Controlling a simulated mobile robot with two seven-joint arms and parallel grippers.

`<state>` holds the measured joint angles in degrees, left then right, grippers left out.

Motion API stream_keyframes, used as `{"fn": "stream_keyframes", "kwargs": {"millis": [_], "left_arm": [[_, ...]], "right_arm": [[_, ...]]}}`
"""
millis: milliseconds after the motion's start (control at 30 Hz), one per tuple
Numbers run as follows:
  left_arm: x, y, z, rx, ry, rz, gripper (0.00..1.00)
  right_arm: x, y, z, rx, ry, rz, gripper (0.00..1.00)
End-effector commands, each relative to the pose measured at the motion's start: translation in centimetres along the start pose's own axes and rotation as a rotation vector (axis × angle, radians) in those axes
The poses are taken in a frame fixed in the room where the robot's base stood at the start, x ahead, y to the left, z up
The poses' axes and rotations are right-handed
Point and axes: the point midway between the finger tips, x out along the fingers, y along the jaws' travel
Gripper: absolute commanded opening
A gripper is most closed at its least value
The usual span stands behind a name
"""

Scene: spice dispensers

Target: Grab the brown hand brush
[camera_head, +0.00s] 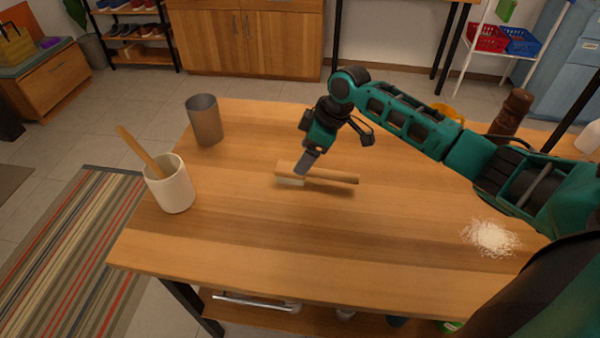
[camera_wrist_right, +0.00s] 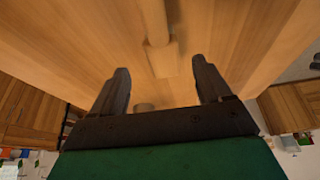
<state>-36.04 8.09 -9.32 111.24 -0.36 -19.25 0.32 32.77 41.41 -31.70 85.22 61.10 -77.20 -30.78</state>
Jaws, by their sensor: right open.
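The brown hand brush (camera_head: 335,178) lies on the wooden table near its middle, its handle pointing right and its pale bristles on the left, facing down. In the right wrist view the brush (camera_wrist_right: 154,22) runs from the top edge to its wider head, which lies between the fingertips in the picture. My right gripper (camera_head: 307,162) is over the head end of the brush, pointing down, and hides part of it. In the wrist view the right gripper (camera_wrist_right: 159,68) is open, with both fingers apart from the brush. My left gripper is not in view.
A white pot (camera_head: 172,188) with a wooden utensil and a grey cup (camera_head: 205,122) stand at the table's left. A white grainy pile (camera_head: 489,237) lies at the right. A dark wooden mill (camera_head: 511,113) stands behind my arm. The table's front middle is clear.

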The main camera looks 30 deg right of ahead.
Motion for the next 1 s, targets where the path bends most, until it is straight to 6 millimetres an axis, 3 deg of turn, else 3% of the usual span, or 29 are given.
{"fn": "stream_keyframes", "kwargs": {"millis": [233, 500, 800, 1000], "left_arm": [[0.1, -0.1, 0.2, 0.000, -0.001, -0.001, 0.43], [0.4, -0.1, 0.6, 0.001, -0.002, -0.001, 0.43], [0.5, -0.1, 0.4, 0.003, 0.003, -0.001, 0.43], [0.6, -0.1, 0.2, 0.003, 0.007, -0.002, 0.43]], "right_arm": [[2.1, -0.2, 0.1, 0.001, 0.000, -0.001, 0.78], [5.9, -0.5, 0.4, 0.001, 0.001, 0.000, 0.78], [6.3, -0.4, 0.4, -0.001, 0.000, 0.002, 0.78], [6.3, -0.4, 0.4, 0.000, 0.000, 0.002, 0.59]]}}
